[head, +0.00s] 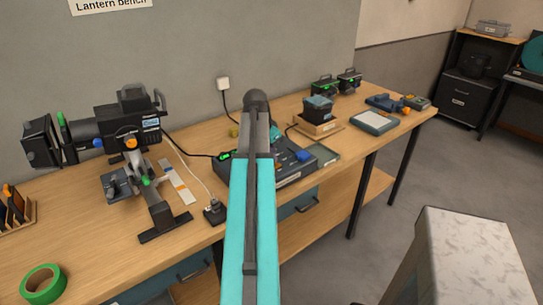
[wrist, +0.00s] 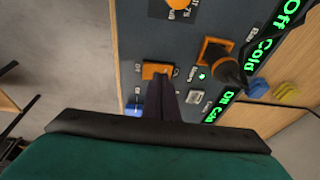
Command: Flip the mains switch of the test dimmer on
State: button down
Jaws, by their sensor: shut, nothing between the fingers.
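The test dimmer (head: 293,165) is a dark blue-grey box on the bench, partly hidden behind my arm in the head view. In the wrist view its panel (wrist: 140,45) carries an orange switch (wrist: 155,69) with small lettering beside it. My gripper (wrist: 164,86) is shut and empty, its fingertips right at the edge of this switch. I cannot tell whether they touch it. A green lamp (wrist: 202,76) is lit nearby, and green readouts say "Off Cold". The switch's position is unclear. In the head view my fingers are hidden behind my arm.
An orange knob (wrist: 178,3), a black plug or cable on an orange socket (wrist: 214,50) and a blue part (wrist: 134,110) lie close around the fingers. A lantern on a stand (head: 130,130) is left of the dimmer. A wooden tray (head: 318,127) is behind right.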

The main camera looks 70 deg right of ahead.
jog(key=shift+w+d+r+p, duration=0.15)
jog(key=shift+r+p, duration=0.4)
jog(key=shift+r, duration=0.5)
jog(key=shift+w+r+p, duration=0.1)
jog(key=shift+r+p, duration=0.45)
jog(key=shift+r, duration=0.45)
jog(key=w+d+b+v, duration=0.1)
jog(key=b+v, duration=0.1)
jog(key=v, duration=0.7)
jog(key=shift+w+r, duration=0.2)
jog(key=shift+w, duration=0.2)
